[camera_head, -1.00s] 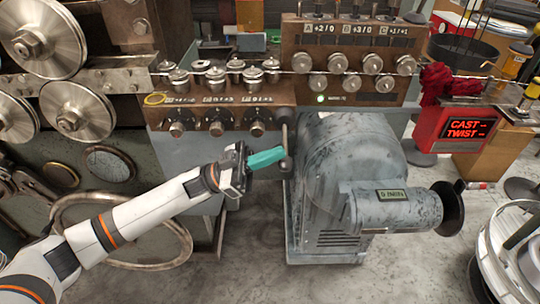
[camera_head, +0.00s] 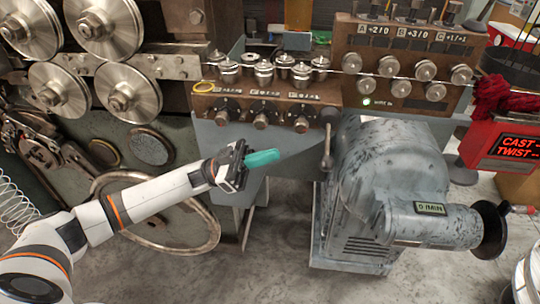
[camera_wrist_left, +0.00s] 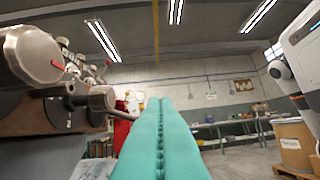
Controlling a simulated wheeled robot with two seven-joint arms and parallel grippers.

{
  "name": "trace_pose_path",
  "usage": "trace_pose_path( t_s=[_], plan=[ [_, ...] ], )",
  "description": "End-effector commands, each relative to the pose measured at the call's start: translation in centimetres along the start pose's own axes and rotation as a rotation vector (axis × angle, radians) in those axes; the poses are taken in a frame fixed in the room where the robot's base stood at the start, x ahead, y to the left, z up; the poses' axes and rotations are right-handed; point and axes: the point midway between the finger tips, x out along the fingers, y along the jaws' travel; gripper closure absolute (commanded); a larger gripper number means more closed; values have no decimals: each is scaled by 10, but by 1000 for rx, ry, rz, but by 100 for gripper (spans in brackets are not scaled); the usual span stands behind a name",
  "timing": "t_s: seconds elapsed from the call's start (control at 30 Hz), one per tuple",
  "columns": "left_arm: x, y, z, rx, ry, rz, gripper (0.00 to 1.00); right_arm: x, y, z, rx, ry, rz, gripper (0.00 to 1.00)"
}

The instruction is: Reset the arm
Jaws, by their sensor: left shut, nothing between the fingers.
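My left gripper (camera_head: 262,158) comes in from the left in the head view. Its teal fingers are shut with nothing between them, and the closed fingers also show in the left wrist view (camera_wrist_left: 160,140). The fingertips are apart from the lever (camera_head: 327,145), which hangs from the front of the coiler's brown panel to the right of them. A metal rod with a rounded end (camera_wrist_left: 90,98) stands left of the fingers in the wrist view. My right gripper is not in view.
A grey motor housing (camera_head: 390,170) with a black handwheel stands right of the lever. Brown panels with knobs (camera_head: 260,105) lie above the gripper. Large steel rollers (camera_head: 130,90) are at the upper left. A red "CAST TWIST" display (camera_head: 505,145) is at the right. Bare floor (camera_head: 270,260) lies below.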

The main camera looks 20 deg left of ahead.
Motion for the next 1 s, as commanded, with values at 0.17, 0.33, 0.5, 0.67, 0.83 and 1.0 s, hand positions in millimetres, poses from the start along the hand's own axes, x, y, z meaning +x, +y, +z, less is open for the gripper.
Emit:
trace_pose_path(
  t_s=[0.17, 0.33, 0.5, 0.67, 0.83, 1.0],
  plan=[
    [0, 0, 0, 0, 0, 0, 100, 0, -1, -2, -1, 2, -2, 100],
    [-2, 4, -6, 5, 7, 29, 100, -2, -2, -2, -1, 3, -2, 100],
    [-33, 40, -59, 54, 96, 289, 100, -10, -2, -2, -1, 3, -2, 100],
    [-109, 61, -150, 83, 315, 654, 100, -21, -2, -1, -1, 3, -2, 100],
    [-200, 31, -240, 44, 603, 937, 100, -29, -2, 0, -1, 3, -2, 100],
    [-280, -41, -313, -55, 903, 1117, 100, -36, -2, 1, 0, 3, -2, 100]
  ],
)
